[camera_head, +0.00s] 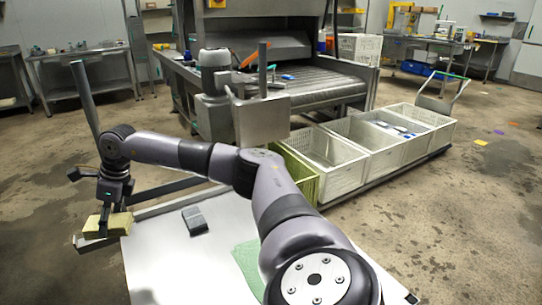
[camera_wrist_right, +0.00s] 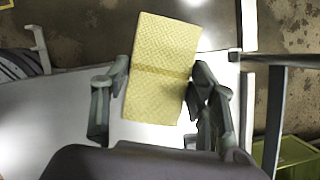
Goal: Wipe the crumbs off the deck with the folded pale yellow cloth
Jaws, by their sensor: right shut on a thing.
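The folded pale yellow cloth (camera_head: 117,224) is at the far left corner of the white deck (camera_head: 165,262). My right gripper (camera_head: 106,212) points down and is shut on it. In the right wrist view, the cloth (camera_wrist_right: 162,68) sits between the two fingers of my right gripper (camera_wrist_right: 160,95) and reaches past the deck's edge. I cannot tell whether it touches the deck. No crumbs can be made out on the visible part of the deck; my right arm hides part of it. My left gripper is not in view.
A dark grey block (camera_head: 195,219) lies on the deck, and a pale green sheet (camera_head: 246,268) lies partly under my arm in the view. A green crate (camera_head: 302,178) and white crates (camera_head: 335,170) stand beyond the deck. A conveyor machine (camera_head: 325,88) is behind.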

